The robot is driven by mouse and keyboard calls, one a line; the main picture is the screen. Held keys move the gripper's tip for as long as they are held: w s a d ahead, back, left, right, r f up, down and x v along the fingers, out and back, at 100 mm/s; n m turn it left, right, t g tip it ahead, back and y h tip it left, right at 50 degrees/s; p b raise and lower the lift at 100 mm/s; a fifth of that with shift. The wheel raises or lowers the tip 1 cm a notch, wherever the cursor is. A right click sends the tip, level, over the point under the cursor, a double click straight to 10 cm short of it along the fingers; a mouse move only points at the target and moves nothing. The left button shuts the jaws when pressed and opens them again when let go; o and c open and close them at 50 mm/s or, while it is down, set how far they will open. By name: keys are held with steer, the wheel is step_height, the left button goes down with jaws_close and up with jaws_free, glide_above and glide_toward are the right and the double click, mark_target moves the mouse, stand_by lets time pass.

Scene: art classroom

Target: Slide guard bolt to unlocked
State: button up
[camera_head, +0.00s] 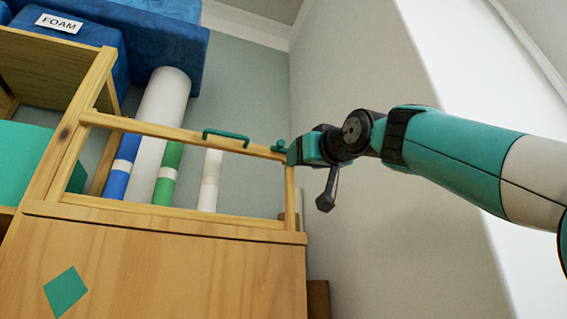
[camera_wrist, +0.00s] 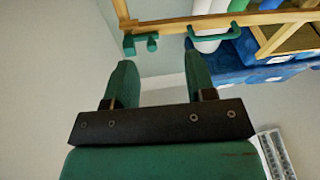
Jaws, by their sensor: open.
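The guard is a light wooden frame (camera_head: 130,126) above a wooden cabinet front. A green bolt (camera_head: 279,147) sits on its top rail near the right end. In the wrist view the bolt (camera_wrist: 152,43) shows as a short green bar with a second green piece beside it, just beyond my fingertips. My gripper (camera_head: 292,153) is at the right end of the rail, close to the bolt. In the wrist view my gripper (camera_wrist: 160,60) has its two green fingers spread apart with nothing between them. Contact with the bolt cannot be told.
A green handle (camera_head: 226,138) is on the rail left of the bolt. Several paper rolls (camera_head: 167,174) stand behind the frame. Blue foam blocks (camera_head: 150,30) are above, and a shelf (camera_head: 50,60) is at left. A plain wall (camera_head: 370,240) lies right of the frame.

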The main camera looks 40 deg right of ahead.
steer(key=t+h+p, duration=0.1)
glide_toward(282, 144)
steer(key=p+x, duration=0.7)
steer(key=p, duration=0.3)
steer(key=shift+w+r, duration=0.15)
steer(key=shift+r, duration=0.15)
steer(key=shift+w+d+r+p, duration=0.15)
steer(key=shift+w+p, duration=0.3)
steer(key=shift+w, duration=0.3)
jaws_close()
